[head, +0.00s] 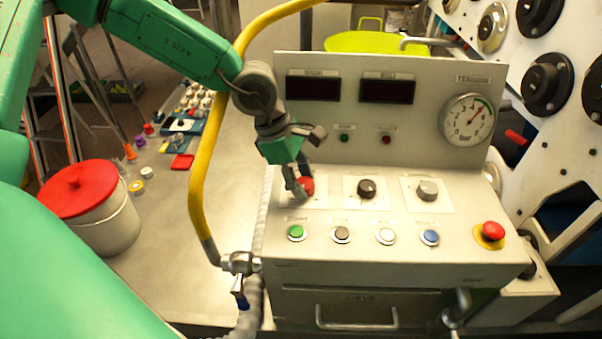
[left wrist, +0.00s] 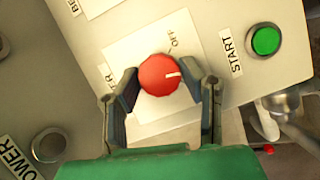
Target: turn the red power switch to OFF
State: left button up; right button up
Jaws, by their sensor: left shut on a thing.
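The red power switch (head: 307,185) is a round knob on a white plate at the left of the grey control panel (head: 335,258). In the left wrist view the red knob (left wrist: 160,75) has a white pointer mark toward the right. The printed OFF label (left wrist: 173,41) lies up and to the right of it, and the mark does not line up with it. My left gripper (head: 300,187) comes down from above and is shut on the knob. Its two fingers (left wrist: 168,88) stand on either side. My right gripper is not in view.
Right of the switch are a black knob (head: 367,189) and a grey knob (head: 427,190). A green START button (head: 296,232) is just in front, and a red emergency button (head: 490,231) is at the right. A yellow hose (head: 203,160) runs close beside my left arm.

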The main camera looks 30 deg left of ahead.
pick_arm(q)
jog(key=shift+w+d+n+t, duration=0.1)
jog(key=shift+n+t, duration=0.3)
jog(key=shift+n, duration=0.5)
jog(key=shift+n+t+y+b, duration=0.3)
jog(key=shift+n+y+b, duration=0.1)
jog(key=shift+n+b, duration=0.55)
jog(key=n+t+y+b, duration=0.1)
jog(key=n+b, duration=0.3)
jog(key=shift+d+n, duration=0.1)
jog(key=shift+n, duration=0.15)
jog(key=shift+r+n+t+y+b, duration=0.15)
jog(key=shift+n+y+b, duration=0.2)
jog(key=shift+n+b, duration=0.35)
jog(key=shift+n+t+y+b, duration=0.15)
jog(key=shift+n+y+b, duration=0.2)
jog(key=shift+n+b, duration=0.35)
jog(key=shift+n, duration=0.3)
jog(key=o, duration=1.1)
jog(key=shift+w, duration=0.1)
